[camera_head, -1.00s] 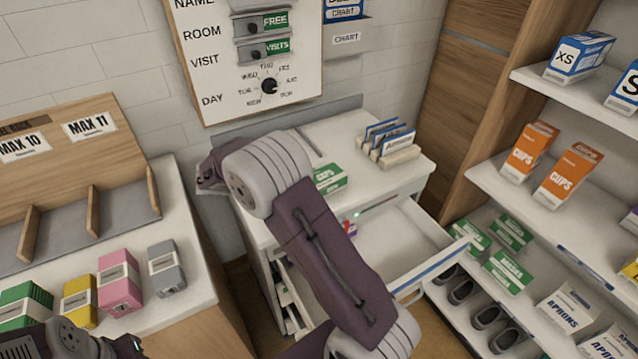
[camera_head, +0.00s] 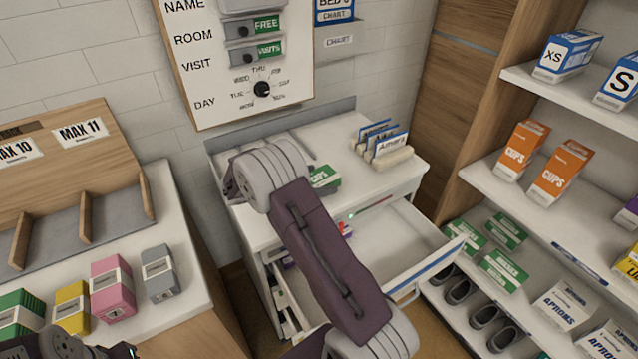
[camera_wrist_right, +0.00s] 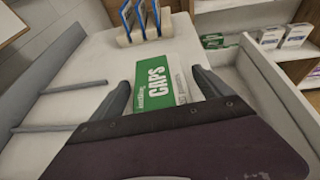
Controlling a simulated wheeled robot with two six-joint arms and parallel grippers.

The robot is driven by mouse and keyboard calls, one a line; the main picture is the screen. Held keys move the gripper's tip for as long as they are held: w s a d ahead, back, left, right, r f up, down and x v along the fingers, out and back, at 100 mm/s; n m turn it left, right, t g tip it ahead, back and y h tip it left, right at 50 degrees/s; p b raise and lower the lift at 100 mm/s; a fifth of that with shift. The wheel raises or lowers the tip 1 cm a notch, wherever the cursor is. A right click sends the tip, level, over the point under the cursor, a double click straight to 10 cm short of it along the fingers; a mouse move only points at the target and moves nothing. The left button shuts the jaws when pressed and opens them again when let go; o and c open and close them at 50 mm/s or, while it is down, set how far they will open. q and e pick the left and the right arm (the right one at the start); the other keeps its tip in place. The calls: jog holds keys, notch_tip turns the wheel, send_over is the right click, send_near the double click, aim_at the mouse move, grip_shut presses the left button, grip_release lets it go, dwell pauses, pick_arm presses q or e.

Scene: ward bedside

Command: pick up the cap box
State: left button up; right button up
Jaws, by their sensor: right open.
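The cap box (camera_head: 325,179) is green and white and lies on top of the white bedside cabinet (camera_head: 333,140). In the head view my right wrist covers part of it. In the right wrist view the cap box (camera_wrist_right: 166,82) shows its "CAPS" label between the two dark fingers of my right gripper (camera_wrist_right: 161,78). The fingers are apart, one on each side of the box, with a gap visible at the left. I cannot tell how high they are above the top. Of my left arm only a piece shows at the lower left edge; its gripper is not visible.
A rack of upright cards (camera_head: 385,145) stands behind the box. The cabinet's drawer (camera_head: 400,245) is pulled open at the right. Two thin bars (camera_wrist_right: 75,87) lie left of the box in the wrist view. A shelf unit (camera_head: 600,235) with boxes stands at the right.

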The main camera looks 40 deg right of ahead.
aim_at(319, 180)
jog(key=shift+d+f, duration=0.1)
jog(key=shift+d, duration=0.15)
jog(key=shift+a, duration=0.1)
jog(key=c, duration=1.5)
jog(key=shift+r, duration=0.45)
jog(key=r, duration=0.4)
jog(key=shift+s+a, duration=0.1)
jog(key=shift+s, duration=0.3)
jog(key=s+r, duration=0.2)
jog(key=s, duration=0.1)
jog(key=s+a+r, duration=0.1)
jog(key=s+r, duration=0.1)
jog(key=s, duration=0.2)
jog(key=s+a+r, duration=0.1)
jog(key=s+r, duration=0.1)
jog(key=s, duration=0.1)
jog(key=shift+s+r, duration=0.15)
jog(key=shift+s, duration=0.2)
